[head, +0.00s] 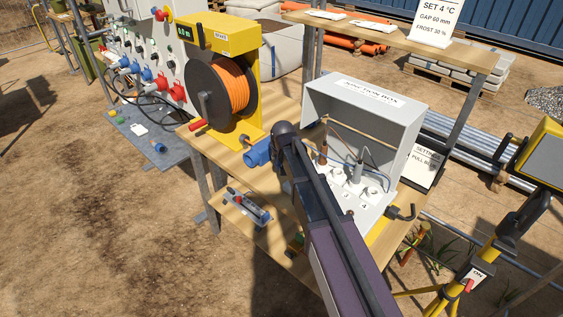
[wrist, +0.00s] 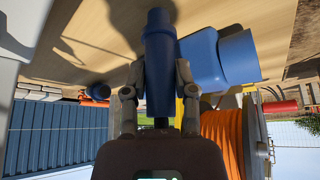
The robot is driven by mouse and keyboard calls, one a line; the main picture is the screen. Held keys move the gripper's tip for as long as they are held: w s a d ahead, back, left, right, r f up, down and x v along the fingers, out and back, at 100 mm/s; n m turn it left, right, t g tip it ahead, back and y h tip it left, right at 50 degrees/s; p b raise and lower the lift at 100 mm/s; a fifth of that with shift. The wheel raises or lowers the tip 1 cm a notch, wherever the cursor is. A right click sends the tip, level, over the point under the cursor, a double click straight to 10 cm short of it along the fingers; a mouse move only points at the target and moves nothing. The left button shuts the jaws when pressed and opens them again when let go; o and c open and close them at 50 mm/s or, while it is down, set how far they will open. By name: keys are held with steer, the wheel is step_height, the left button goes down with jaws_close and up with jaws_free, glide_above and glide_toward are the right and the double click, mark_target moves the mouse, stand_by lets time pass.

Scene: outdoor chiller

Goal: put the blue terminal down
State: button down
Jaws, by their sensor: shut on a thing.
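My gripper (wrist: 158,82) is shut on the blue terminal (wrist: 158,50), a narrow blue cylinder with a wider collar, in the middle of the wrist view. The terminal's far end points toward the wooden bench top (wrist: 110,22); I cannot tell whether it touches. In the head view, my arm hides the gripper and the held terminal. A larger blue connector (wrist: 222,58) is close beside the terminal in the wrist view. It appears to be the blue piece (head: 257,153) on the bench in the head view, left of my arm.
The open grey junction box (head: 385,118) stands right of my arm, with cables and numbered sockets inside. A yellow stand with an orange cable reel (head: 232,86) stands at the bench's back left. A small tray (head: 247,208) sits on the lower shelf. Bare bench shows around the blue connector.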

steer(key=shift+f, duration=0.55)
steer(key=shift+f+b, duration=0.15)
steer(key=shift+b, duration=0.3)
steer(key=shift+c, duration=2)
jaws_free()
steer(key=shift+r, duration=0.2)
steer(key=p+v, duration=1.1)
steer(key=v, duration=0.1)
steer(key=shift+d, duration=0.1)
